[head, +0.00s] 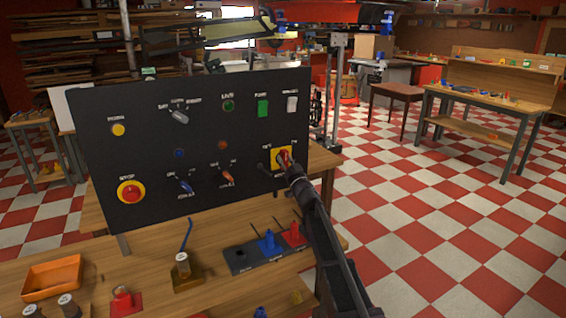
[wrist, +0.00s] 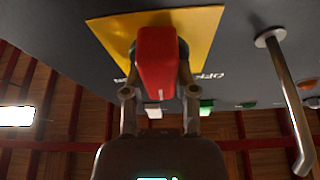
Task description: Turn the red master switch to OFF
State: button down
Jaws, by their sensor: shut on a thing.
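The red master switch (head: 284,158) sits on a yellow plate (head: 275,153) at the lower right of the black control panel (head: 150,110). In the wrist view the red handle (wrist: 157,62) stands out from the yellow plate (wrist: 200,25), with part of an ON/OFF marking beside it. My gripper (head: 290,168) reaches up to the switch from below right. In the wrist view my gripper (wrist: 158,85) has one finger on each side of the red handle, shut on it. The head view shows little of the handle's angle behind the fingers.
A bent metal rod (wrist: 285,95) sticks out of the panel close to the switch. The panel also bears a red stop button (head: 131,191), toggles and lamps. The wooden bench (head: 220,290) below holds an orange tray (head: 52,277) and blue and red parts.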

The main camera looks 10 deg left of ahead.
jog(key=n+g+y, duration=0.1)
jog(key=n, duration=0.1)
jog(key=n+g+y, duration=0.1)
jog(key=n, duration=0.2)
jog(key=n+g+y, duration=0.1)
jog(key=n, duration=0.2)
jog(key=shift+a+r+p, duration=0.1)
jog(key=shift+p, duration=0.3)
jog(key=shift+s+a+n+g+y+p, duration=0.1)
jog(key=shift+n+g+y+p, duration=0.35)
jog(key=shift+n, duration=1)
jog(key=shift+s+n+g+y+p, duration=0.15)
jog(key=shift+n+g, duration=0.6)
jog(key=shift+n, duration=0.7)
jog(key=shift+c, duration=2)
grip_release()
